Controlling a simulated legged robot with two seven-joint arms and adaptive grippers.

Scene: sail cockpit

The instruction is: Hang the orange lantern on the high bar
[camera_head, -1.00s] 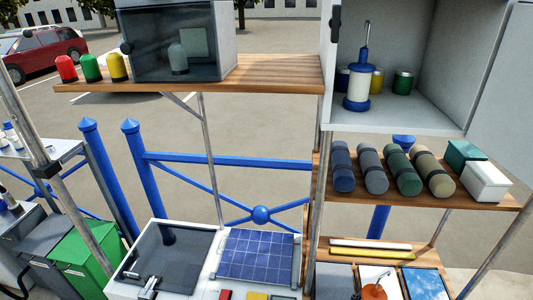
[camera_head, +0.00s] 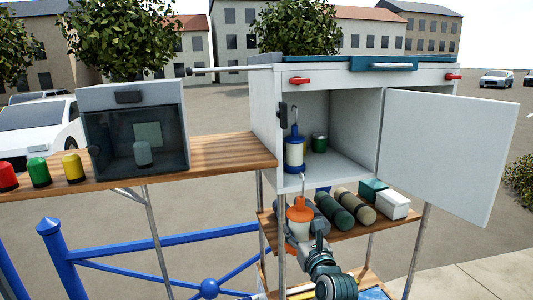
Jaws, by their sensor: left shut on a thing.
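The orange lantern (camera_head: 299,214) has an orange cap, a pale body and a thin hook rising above it. It hangs upright in the air in front of the middle shelf. My left gripper (camera_head: 313,231) is shut on it from the right and hides part of its side. The high bar (camera_head: 230,69) is a thin light rod sticking out left from the top of the white cabinet, with a dark end knob. The lantern is well below the bar and to its right. My right gripper is not in view.
A blue lantern (camera_head: 294,154) and a green can (camera_head: 319,144) stand in the open white cabinet (camera_head: 265,115). Its door (camera_head: 438,155) is swung out right. Rolled bundles (camera_head: 335,210) lie on the shelf below. A glass-fronted box (camera_head: 135,130) stands on the left wooden shelf (camera_head: 225,152).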

